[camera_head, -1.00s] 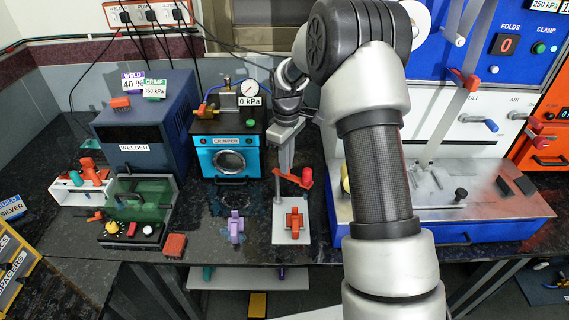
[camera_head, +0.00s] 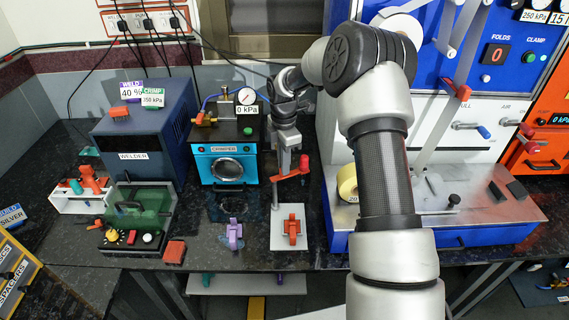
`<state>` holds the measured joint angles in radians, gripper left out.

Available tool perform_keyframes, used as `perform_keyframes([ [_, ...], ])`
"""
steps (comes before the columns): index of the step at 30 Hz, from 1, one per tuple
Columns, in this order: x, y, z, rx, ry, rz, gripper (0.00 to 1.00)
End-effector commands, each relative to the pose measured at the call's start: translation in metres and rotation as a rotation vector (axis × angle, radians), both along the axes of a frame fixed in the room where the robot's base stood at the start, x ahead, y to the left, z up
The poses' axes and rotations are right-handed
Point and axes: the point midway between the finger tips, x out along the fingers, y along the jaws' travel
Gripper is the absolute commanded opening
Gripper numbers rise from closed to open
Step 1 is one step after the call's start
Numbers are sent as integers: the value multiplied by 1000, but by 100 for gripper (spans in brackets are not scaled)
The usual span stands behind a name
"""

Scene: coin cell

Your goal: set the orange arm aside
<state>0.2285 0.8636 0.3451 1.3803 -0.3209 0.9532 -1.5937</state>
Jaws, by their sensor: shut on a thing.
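The orange arm (camera_head: 291,174) is a short orange-red bar with an upright round knob at its right end. It is above the rear of a pale plate (camera_head: 281,241), beside the lower end of my gripper (camera_head: 284,168). My gripper points down and is shut on the orange arm; the fingertips are small and partly hidden at the contact. Whether the arm is still joined to a post below it cannot be told. An orange clip-like piece (camera_head: 292,228) sits on the front of the plate.
A purple clip-like piece (camera_head: 234,234) stands left of the plate. The blue crimper (camera_head: 225,150) is behind left, and a blue-based machine (camera_head: 450,234) with a tape roll (camera_head: 348,184) is close on the right.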

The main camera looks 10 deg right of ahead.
Motion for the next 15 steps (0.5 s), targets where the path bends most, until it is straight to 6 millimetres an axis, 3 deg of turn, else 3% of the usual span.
perform_keyframes([
  [15,10,4,1,0,-1,308,0],
])
